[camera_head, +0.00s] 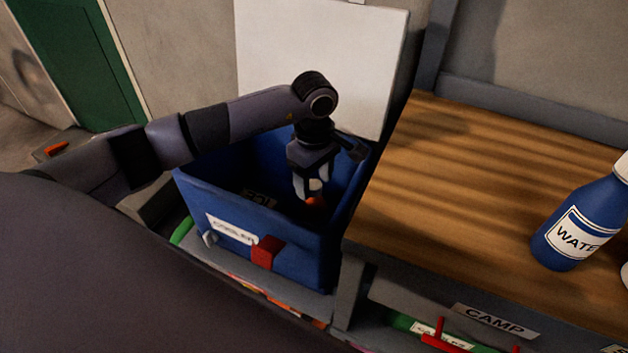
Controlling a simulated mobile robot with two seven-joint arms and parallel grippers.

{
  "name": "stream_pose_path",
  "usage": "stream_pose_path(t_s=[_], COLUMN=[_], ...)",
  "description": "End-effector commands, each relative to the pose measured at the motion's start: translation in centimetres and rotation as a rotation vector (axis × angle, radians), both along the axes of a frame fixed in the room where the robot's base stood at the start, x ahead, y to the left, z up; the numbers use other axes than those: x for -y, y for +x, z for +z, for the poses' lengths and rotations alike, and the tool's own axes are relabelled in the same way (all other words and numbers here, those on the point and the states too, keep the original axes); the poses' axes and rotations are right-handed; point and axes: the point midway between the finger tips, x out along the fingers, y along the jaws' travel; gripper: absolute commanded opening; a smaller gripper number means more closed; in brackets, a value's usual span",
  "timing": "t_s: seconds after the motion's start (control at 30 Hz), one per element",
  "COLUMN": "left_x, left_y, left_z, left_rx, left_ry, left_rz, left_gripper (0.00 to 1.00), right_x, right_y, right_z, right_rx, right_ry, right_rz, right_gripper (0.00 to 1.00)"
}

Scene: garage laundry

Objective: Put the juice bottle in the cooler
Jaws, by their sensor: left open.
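The blue cooler (305,258) stands open at the centre, with a white label and a red latch on its front. My left gripper (311,190) reaches down inside the cooler with its fingers open. An orange item with a white top, seemingly the juice bottle (315,201), shows at the fingertips inside the cooler. Most of it is hidden by the fingers and shadow, so I cannot tell whether the fingers touch it. My right gripper is not in view.
A wooden bench (450,190) stands right of the cooler, with a blue water bottle (580,222) at its right. A white panel (320,55) stands behind the cooler. A lower shelf labelled CAMP (495,320) holds other items. The bench's left part is clear.

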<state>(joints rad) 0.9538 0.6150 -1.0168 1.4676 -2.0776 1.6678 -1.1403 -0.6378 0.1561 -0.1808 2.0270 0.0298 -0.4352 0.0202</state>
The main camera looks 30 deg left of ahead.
Motion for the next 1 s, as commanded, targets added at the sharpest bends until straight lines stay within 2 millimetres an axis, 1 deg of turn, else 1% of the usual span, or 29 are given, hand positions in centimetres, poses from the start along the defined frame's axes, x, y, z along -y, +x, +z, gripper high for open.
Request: stream_pose_path(t_s=[0.03, 0.3, 0.4, 0.5, 0.67, 1.0], left_x=[-0.1, 0.0, -0.1, -0.1, -0.1, -0.1], left_y=[0.1, 0.1, 0.1, 0.1, 0.0, 0.0], left_z=[1.3, 7.3, 8.9, 10.1, 10.8, 10.8], left_rx=[0.007, 0.007, 0.004, 0.002, 0.001, 0.000], left_ry=[0.001, 0.001, 0.001, 0.001, 0.001, 0.001], left_rz=[-0.001, 0.001, 0.000, 0.001, 0.001, 0.001], left_gripper=[0.60, 0.60, 0.60, 0.60, 0.60, 0.60], right_x=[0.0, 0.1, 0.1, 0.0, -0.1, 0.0], right_y=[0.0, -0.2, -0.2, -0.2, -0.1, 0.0], right_z=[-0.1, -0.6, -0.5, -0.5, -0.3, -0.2], right_rx=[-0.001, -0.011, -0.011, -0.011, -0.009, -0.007], right_ry=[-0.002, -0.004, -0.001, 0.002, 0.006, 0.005], right_rz=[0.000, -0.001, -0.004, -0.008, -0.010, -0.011], right_gripper=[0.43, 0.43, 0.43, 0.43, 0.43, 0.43])
